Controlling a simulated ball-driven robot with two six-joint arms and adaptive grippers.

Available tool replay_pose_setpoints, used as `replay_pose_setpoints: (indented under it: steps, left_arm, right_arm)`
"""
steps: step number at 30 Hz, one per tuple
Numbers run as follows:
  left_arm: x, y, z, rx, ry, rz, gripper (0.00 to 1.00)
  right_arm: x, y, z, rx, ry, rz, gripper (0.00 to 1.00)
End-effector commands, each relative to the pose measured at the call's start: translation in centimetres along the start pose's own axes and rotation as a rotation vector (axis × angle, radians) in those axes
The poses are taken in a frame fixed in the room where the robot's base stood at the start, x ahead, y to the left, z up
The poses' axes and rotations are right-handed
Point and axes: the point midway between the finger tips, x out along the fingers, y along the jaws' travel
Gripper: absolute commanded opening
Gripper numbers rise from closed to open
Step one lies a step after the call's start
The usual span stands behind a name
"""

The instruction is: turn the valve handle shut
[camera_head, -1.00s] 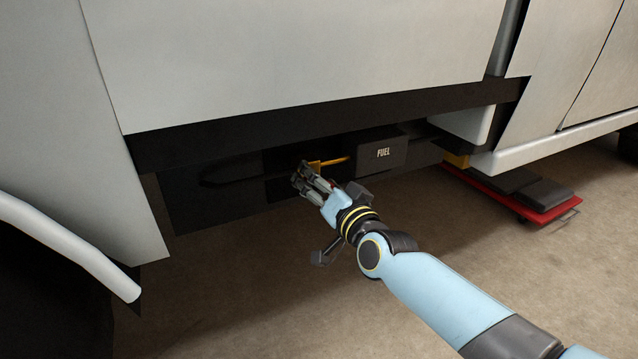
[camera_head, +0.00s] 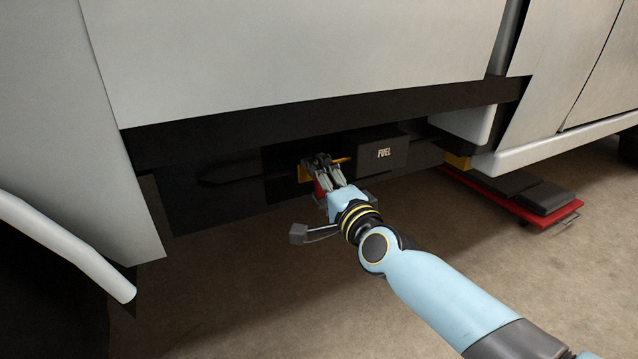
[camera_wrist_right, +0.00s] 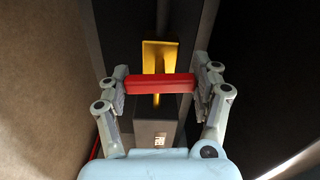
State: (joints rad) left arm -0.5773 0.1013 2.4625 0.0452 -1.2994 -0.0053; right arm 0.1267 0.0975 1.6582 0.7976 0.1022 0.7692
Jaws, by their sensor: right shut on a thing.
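The valve handle is a red bar (camera_wrist_right: 160,84). In the right wrist view it lies crosswise between the two fingers of my right gripper (camera_wrist_right: 161,88), which is shut on its two ends. Behind it stands a yellow bracket with a yellow pipe (camera_wrist_right: 158,52). In the head view my right gripper (camera_head: 322,163) is at the yellow fitting (camera_head: 304,173) under the truck's side, left of the box marked FUEL (camera_head: 383,153). Only a little red of the handle (camera_head: 319,188) shows there, beside the fingers. My left gripper is not in view.
The truck's pale side panel (camera_head: 300,60) and dark sill (camera_head: 330,112) hang just above the gripper. A red creeper with dark pads (camera_head: 530,214) lies on the floor at right. A pale curved tube (camera_head: 70,248) is at left. The floor in front is clear.

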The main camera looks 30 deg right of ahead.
Motion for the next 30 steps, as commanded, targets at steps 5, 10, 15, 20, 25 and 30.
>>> replay_pose_setpoints:
  steps: [5, 10, 15, 20, 25, 30]
  left_arm:
    - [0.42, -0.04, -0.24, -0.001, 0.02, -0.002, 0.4]
    - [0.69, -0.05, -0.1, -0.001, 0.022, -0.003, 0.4]
    - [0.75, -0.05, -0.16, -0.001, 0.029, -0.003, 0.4]
    - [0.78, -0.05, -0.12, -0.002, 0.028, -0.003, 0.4]
    - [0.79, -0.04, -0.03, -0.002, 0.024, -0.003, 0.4]
    - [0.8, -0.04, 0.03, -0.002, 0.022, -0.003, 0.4]
  right_arm:
    - [-0.08, 0.23, 0.01, 0.071, 0.0, 0.004, 0.32]
    - [-0.08, 0.23, 0.01, 0.107, 0.0, 0.004, 0.32]
    - [-0.08, 0.22, 0.01, 0.12, 0.0, 0.004, 0.32]
    - [-0.09, 0.22, 0.02, 0.122, 0.0, 0.004, 0.32]
    - [-0.09, 0.23, 0.02, 0.122, 0.0, 0.005, 0.67]
    - [-0.06, 0.17, 0.02, 0.12, 0.0, 0.003, 0.88]
